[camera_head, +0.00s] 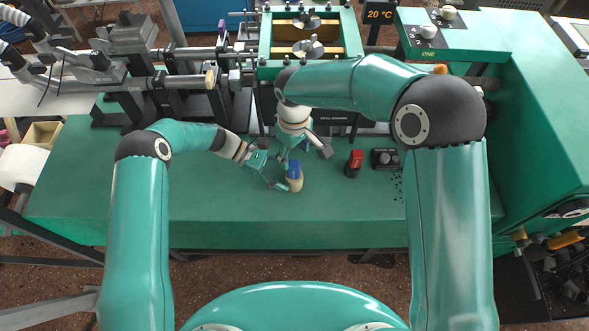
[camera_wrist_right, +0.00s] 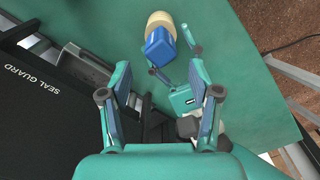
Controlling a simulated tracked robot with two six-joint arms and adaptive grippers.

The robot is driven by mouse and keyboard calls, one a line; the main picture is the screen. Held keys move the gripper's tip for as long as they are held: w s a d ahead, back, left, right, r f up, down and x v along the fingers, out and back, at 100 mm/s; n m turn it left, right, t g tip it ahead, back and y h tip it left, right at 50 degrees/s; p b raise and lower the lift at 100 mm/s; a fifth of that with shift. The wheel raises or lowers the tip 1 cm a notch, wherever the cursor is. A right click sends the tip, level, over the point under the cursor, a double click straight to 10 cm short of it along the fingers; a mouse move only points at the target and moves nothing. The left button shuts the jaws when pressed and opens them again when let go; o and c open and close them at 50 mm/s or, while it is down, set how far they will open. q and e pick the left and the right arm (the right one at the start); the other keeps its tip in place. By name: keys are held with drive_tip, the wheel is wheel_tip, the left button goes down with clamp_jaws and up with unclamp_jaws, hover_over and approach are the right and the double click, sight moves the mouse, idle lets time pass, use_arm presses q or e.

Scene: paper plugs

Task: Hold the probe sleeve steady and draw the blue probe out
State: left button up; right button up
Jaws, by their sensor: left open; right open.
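The blue probe (camera_head: 294,169) stands in the cream probe sleeve (camera_head: 295,184) near the front of the green bench. In the right wrist view the blue probe (camera_wrist_right: 160,48) lies ahead of my fingers, with the cream sleeve (camera_wrist_right: 160,20) beyond it. My left gripper (camera_head: 279,182) is open, reaching in from the left low beside the sleeve. In the right wrist view, its fingers reach toward either side of the probe and sleeve; contact cannot be told. My right gripper (camera_head: 291,157) is open and empty, just behind and above the probe. Its two fingers (camera_wrist_right: 160,80) are spread wide.
A red-topped black item (camera_head: 354,162) and a small black box (camera_head: 385,158) stand right of the probe. A black seal guard (camera_wrist_right: 45,100) lies left of my right gripper. Machine rails line the back. The bench front (camera_head: 230,205) is clear.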

use_arm(q)
drive_tip(key=shift+x, duration=1.1)
clamp_jaws()
idle(0.6)
